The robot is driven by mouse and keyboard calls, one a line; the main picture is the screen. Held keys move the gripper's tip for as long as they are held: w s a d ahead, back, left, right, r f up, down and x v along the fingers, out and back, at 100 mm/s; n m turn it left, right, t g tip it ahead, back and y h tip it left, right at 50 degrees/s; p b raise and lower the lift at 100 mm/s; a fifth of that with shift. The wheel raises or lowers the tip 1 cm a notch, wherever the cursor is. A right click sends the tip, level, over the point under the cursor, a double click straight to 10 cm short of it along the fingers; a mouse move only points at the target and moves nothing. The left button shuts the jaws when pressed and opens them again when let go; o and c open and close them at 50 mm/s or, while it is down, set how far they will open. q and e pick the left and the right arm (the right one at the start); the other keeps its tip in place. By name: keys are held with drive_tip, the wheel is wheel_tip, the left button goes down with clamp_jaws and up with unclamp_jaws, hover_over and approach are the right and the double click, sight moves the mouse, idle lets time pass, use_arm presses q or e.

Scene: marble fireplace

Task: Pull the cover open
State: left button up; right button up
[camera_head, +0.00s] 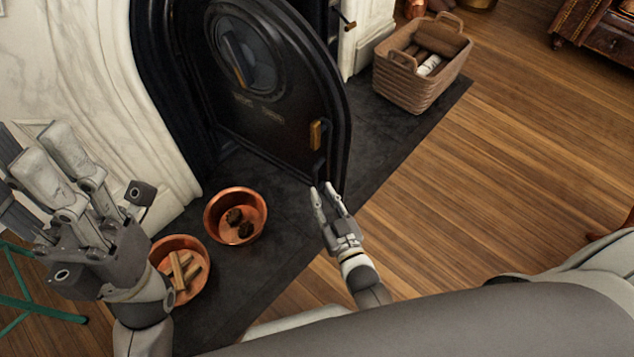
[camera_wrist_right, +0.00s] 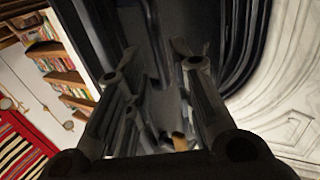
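The cover is a black arched door (camera_head: 262,125) with an oval window and a small brass handle (camera_head: 315,134) near its right edge. It stands swung out from the black fireplace frame. My right gripper (camera_head: 326,190) is at the lower right edge of the door, below the handle, with its fingers apart. In the right wrist view, the fingers (camera_wrist_right: 150,65) are spread with dark surfaces beyond and between them. I cannot tell whether they touch the door. My left gripper (camera_head: 55,150) is raised at the left, away from the door, its fingers apart and empty.
Two copper bowls stand on the dark hearth: one with dark lumps (camera_head: 258,212), one with wood sticks (camera_head: 206,254). A wicker basket (camera_head: 440,83) with logs stands behind the door to the right. White marble (camera_head: 95,75) borders the fireplace. The wooden floor (camera_head: 500,150) at right is clear.

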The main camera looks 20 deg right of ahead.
drive_tip(key=s, duration=0.6)
drive_tip(key=shift+d, duration=0.25)
